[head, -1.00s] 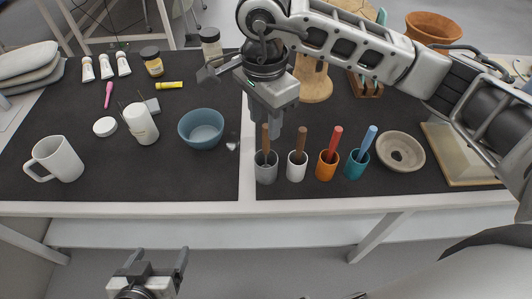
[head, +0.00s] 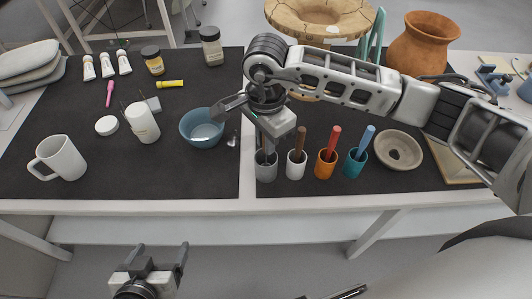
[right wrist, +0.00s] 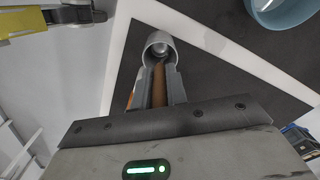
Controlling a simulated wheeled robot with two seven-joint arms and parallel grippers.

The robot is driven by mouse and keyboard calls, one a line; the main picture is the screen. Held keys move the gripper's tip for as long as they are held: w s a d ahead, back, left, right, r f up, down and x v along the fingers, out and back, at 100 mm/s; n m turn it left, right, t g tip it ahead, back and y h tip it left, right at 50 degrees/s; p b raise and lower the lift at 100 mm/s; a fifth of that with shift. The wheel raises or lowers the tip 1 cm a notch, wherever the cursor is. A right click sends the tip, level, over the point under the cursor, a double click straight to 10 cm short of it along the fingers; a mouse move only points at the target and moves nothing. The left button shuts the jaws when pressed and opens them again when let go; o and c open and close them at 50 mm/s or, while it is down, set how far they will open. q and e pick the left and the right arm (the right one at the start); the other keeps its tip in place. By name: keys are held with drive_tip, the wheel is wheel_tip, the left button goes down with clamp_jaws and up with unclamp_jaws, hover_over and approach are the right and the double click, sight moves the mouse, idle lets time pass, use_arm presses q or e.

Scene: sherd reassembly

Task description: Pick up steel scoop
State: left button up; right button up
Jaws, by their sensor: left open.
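The steel scoop (head: 265,172) is a grey cup with an upright brown handle, standing on the dark mat at the left end of a row of scoops. In the right wrist view the grey cup (right wrist: 161,47) shows its open mouth. My right gripper (head: 269,153) is low over it, pointing down. In the right wrist view its fingers (right wrist: 158,84) lie on both sides of the brown handle, close to it; whether they press on it is unclear. My left gripper (head: 149,260) is open and empty, in front of the table.
White (head: 296,171), orange (head: 325,169) and teal (head: 354,167) scoops stand close to the right. A blue bowl (head: 203,139) is just left, with a small shiny item (head: 232,142) beside it. A grey ring-shaped dish (head: 397,163) lies further right.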

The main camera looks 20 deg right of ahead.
clamp_jaws()
wheel_tip(320, 180, up, 10)
drive_tip(key=shift+r+b, duration=0.1)
drive_tip(key=shift+b, duration=0.55)
